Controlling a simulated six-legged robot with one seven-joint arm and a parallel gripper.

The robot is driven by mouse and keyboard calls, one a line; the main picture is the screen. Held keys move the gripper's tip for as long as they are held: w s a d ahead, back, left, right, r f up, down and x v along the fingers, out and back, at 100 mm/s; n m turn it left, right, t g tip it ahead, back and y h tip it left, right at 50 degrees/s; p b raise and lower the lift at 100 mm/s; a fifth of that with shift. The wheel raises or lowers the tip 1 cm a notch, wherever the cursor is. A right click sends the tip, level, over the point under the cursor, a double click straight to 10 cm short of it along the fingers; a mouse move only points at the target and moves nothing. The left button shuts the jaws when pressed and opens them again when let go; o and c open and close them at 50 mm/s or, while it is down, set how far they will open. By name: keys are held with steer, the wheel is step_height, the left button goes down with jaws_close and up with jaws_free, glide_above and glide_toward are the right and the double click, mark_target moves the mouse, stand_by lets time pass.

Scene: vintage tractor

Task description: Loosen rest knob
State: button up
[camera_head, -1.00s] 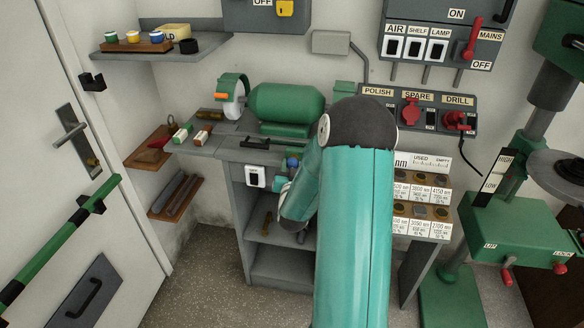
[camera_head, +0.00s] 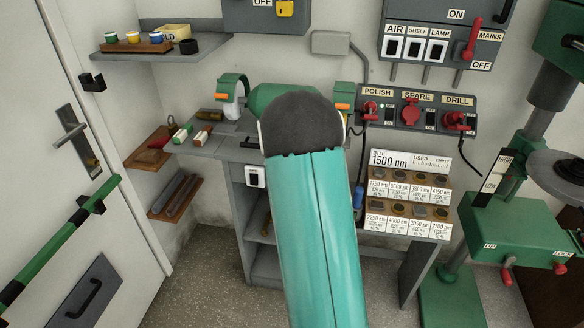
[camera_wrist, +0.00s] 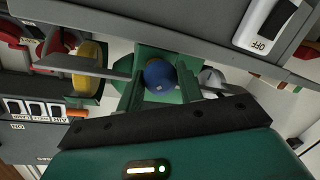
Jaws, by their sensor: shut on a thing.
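The rest knob, a round blue knob (camera_wrist: 160,73), shows in the wrist view in front of a green part of the bench grinder. My gripper (camera_wrist: 160,82) has one finger on each side of it and is shut on it. The finger contact is partly hidden by the fingers. A grey flat bar (camera_wrist: 85,68) and a yellow wheel (camera_wrist: 88,52) lie left of the knob. In the head view my arm covers the knob, my gripper and much of the green grinder (camera_head: 268,97); the grinder's left wheel (camera_head: 231,100) stays visible.
The grey bench (camera_head: 205,144) carries the grinder. A socket panel (camera_head: 418,110) with red plugs and a rack of labelled boxes (camera_head: 410,195) stand right of my arm. A green drill press (camera_head: 515,235) is farther right. A white switch (camera_wrist: 268,22) is close by the gripper.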

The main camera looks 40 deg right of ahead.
steer(key=n+g, duration=0.1)
steer(key=n, duration=0.3)
steer(key=shift+w+n, duration=0.1)
steer(key=shift+n, duration=0.3)
steer(key=shift+d+r+n+g+h, duration=0.1)
steer(key=shift+n+g+h, duration=0.5)
steer(key=shift+n, duration=1.2)
steer(key=o, duration=1)
